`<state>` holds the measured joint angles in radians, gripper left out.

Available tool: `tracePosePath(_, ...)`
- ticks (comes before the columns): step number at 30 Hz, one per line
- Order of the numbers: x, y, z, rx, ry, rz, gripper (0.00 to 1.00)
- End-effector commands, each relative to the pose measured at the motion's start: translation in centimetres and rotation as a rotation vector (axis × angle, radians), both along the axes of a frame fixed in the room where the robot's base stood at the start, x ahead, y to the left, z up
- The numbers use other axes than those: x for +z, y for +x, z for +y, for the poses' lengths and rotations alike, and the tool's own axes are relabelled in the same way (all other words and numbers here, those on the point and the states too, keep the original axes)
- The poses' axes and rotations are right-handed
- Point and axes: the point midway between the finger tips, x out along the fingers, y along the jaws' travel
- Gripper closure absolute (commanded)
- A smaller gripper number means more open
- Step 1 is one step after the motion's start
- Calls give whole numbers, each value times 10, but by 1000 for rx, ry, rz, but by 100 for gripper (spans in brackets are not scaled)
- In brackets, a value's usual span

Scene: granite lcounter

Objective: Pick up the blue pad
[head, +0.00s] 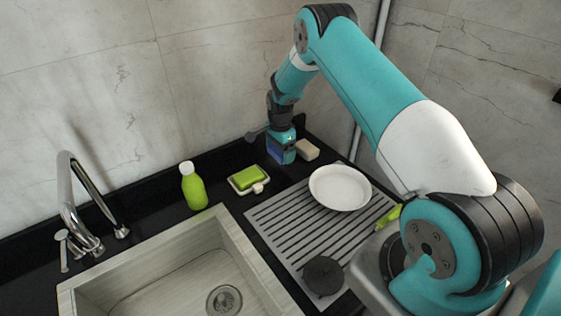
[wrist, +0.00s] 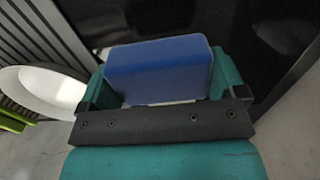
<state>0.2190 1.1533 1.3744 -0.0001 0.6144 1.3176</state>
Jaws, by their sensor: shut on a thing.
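The blue pad (wrist: 158,66) is a block-shaped piece with a pale underside, seen large in the wrist view between the two teal fingers. My gripper (wrist: 162,88) is shut on it, one finger at each side. In the head view my gripper (head: 283,144) points down at the back of the dark counter, and the blue pad (head: 275,153) shows partly beside its fingers. Whether the pad touches the counter or is lifted off it I cannot tell.
A beige block (head: 307,150) lies right beside my gripper. A white dish (head: 340,188) and a dark round thing (head: 323,275) rest on the ribbed drainboard (head: 281,219). A green sponge on a holder (head: 248,179), a green bottle (head: 193,188) and the sink (head: 150,262) are to the left.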

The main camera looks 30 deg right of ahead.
Motion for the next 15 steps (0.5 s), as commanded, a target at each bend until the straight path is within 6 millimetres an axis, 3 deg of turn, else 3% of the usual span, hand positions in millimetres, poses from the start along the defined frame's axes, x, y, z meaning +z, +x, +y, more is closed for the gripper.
tracePosePath(9,93,1,0,0,-2,-7,33)
tracePosePath(15,132,0,0,0,-1,-3,33)
